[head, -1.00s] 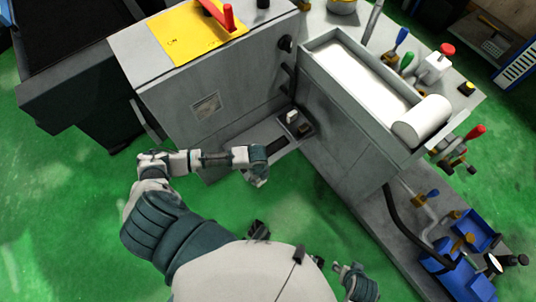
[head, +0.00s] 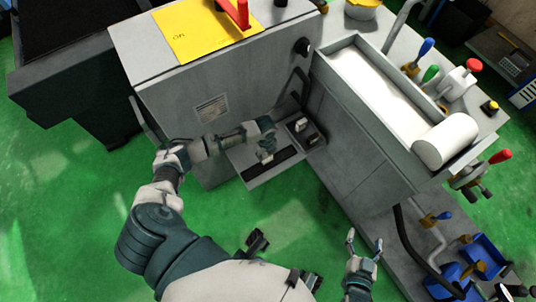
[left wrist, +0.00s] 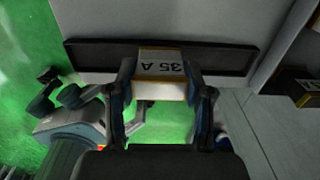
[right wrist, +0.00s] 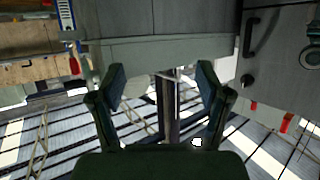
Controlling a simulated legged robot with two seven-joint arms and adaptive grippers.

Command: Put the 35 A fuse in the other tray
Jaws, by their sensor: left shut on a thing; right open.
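The 35 A fuse (left wrist: 162,68), a pale block with a printed label and an orange-brown edge, is between the fingers of my left gripper (left wrist: 163,90). In the head view my left gripper (head: 266,148) is shut on it, over the low ledge. A long black tray (left wrist: 220,57) lies just beyond the fuse in the left wrist view; it shows as a dark strip in the head view (head: 285,157). A second dark tray (head: 314,138) sits to its right, with a white-topped block (head: 301,125) at it. My right gripper (head: 365,247) is open and empty, away from the ledge.
The grey machine cabinet (head: 215,85) rises behind the ledge. The machine bed with a white roller (head: 445,140) stands to the right. Blue bins (head: 489,255) are at lower right. Green floor is clear in front.

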